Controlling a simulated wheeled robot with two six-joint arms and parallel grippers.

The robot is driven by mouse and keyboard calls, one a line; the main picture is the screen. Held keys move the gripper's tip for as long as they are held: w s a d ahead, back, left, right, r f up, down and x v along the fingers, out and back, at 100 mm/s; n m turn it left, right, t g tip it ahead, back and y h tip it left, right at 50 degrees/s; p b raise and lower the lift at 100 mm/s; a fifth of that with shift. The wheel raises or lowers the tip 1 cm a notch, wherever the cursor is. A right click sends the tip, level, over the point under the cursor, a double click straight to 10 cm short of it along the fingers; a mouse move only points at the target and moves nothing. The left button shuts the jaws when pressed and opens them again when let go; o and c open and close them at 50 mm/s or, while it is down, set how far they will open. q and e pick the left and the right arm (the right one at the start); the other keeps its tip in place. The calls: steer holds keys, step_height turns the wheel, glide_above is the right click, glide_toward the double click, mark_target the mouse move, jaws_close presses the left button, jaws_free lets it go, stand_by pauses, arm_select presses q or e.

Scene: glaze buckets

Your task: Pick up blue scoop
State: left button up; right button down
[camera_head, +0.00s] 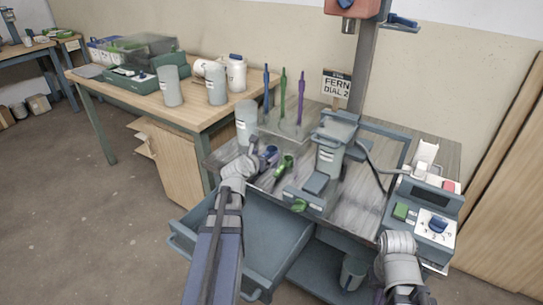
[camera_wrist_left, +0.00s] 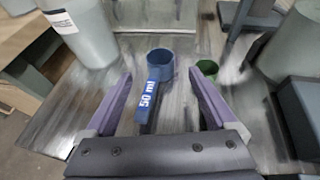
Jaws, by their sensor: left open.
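The blue scoop (camera_head: 271,153) lies on the grey worktop in the head view. In the left wrist view its round cup (camera_wrist_left: 160,65) is at the far end and its handle, marked "50 ml" (camera_wrist_left: 148,98), points back toward my wrist. My left gripper (camera_wrist_left: 160,75) is open, with one purple finger on each side of the scoop. Gaps show between the scoop and both fingers. In the head view my left wrist partly hides the scoop. My right arm shows at the lower right of the head view, but its fingers do not.
A green scoop (camera_head: 284,165) lies just right of the blue one. A grey bucket (camera_head: 246,122) stands behind, near the rack of coloured tools (camera_head: 283,97). A machine with a grey container (camera_head: 330,150) stands to the right. An open drawer (camera_head: 275,250) juts out below the worktop.

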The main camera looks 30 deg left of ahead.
mark_target(270, 152)
arm_select(q)
steer(key=shift+b+x, duration=1.15)
steer(key=shift+x, duration=2.05)
steer(key=shift+s, duration=0.1)
steer(key=shift+c, duration=0.2)
jaws_close()
step_height(270, 152, up, 10)
steer(key=p, duration=1)
